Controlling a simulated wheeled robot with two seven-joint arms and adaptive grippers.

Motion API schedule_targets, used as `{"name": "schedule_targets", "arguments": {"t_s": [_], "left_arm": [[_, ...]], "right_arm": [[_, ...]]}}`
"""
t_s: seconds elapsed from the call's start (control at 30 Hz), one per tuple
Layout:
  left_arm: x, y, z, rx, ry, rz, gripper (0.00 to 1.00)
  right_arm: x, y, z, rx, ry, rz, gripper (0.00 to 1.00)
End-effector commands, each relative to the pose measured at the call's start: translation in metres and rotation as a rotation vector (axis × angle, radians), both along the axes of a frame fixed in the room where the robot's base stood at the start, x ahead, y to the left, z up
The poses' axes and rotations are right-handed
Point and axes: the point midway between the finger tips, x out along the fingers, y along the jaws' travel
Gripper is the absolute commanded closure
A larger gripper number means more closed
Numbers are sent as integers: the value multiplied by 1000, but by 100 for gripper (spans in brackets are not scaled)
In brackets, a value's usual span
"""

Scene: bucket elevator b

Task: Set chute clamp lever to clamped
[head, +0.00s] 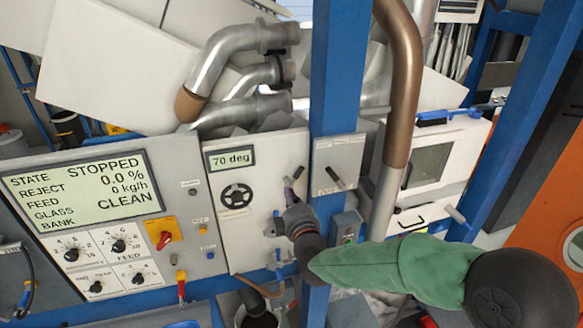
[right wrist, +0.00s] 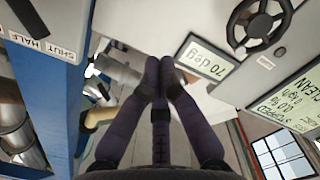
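I cannot tell for sure which part is the chute clamp lever. A dark lever (head: 335,178) sits on a small grey box (head: 338,155) on the blue upright, right of my right gripper (head: 290,188). In the right wrist view a dark lever (right wrist: 12,18) stands near a label reading SHUT and HALF. My right gripper is in front of the white panel with the 70 deg display (head: 230,158). In the right wrist view its two fingers (right wrist: 159,62) meet at the tips, with nothing visible between them. The gripper hides part of the panel. My left gripper is out of view.
A black handwheel (head: 236,196) is on the white panel, left of my right gripper. The blue upright (head: 338,75) stands close to my right arm. A brown and silver pipe (head: 402,90) runs down to its right. A control panel with a screen (head: 82,193) is at left.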

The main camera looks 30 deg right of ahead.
Motion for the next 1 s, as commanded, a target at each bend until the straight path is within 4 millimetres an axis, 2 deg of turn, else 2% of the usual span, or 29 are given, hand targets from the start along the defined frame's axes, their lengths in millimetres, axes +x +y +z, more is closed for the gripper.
{"name": "schedule_targets", "arguments": {"t_s": [0.27,0.8,1.0], "left_arm": [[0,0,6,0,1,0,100],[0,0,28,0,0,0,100],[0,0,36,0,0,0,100]], "right_arm": [[23,-7,-2,1,2,-2,100],[98,-28,-3,1,3,-1,100],[95,-52,-17,1,3,-3,100]]}}
